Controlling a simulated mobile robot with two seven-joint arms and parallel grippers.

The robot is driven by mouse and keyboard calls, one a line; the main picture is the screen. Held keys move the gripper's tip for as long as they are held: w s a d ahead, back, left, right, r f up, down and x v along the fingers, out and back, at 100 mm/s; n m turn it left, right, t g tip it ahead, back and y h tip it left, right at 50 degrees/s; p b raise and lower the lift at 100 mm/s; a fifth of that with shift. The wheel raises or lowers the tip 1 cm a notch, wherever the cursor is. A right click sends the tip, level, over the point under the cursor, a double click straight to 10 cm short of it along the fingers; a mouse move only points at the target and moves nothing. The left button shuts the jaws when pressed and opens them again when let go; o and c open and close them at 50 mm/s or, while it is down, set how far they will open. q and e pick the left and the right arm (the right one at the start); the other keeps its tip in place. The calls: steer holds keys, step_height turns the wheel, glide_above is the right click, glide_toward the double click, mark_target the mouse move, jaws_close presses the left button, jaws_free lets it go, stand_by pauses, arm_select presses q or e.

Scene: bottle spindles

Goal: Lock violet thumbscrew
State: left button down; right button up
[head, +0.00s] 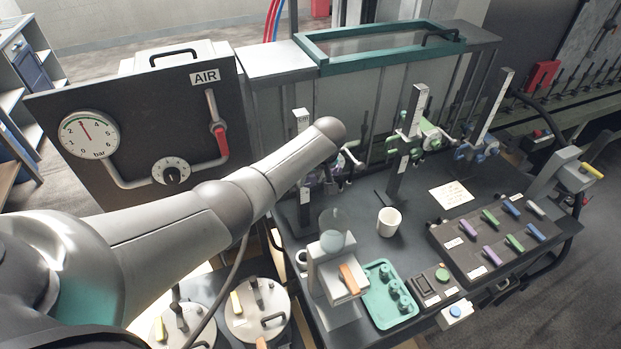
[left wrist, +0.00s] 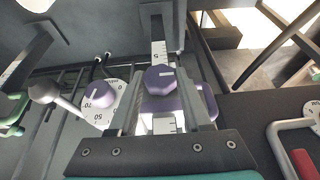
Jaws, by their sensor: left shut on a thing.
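The violet thumbscrew (left wrist: 160,78) is a round knob with a pale mark on top. In the left wrist view it sits on a violet carriage in front of an upright post with a white scale (left wrist: 158,52). My left gripper (left wrist: 166,98) has one finger on each side of it and is shut on it. A violet dial (left wrist: 100,93) with a numbered white face is just left of the fingers. In the head view my left arm hides most of this station; only the top of its post (head: 301,117) and some violet parts show. My right gripper is not in view.
Two similar posts, one with green fittings (head: 408,140) and one with blue (head: 481,146), stand to the right. A white mug (head: 389,221), a green tray (head: 388,314) and a switch panel (head: 490,240) are on the bench. The AIR panel (head: 125,110) stands at left.

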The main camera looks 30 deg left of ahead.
arm_select(q)
steer(key=shift+c, duration=1.8)
jaws_free()
steer(key=v, duration=1.5)
steer(key=shift+d, duration=0.1)
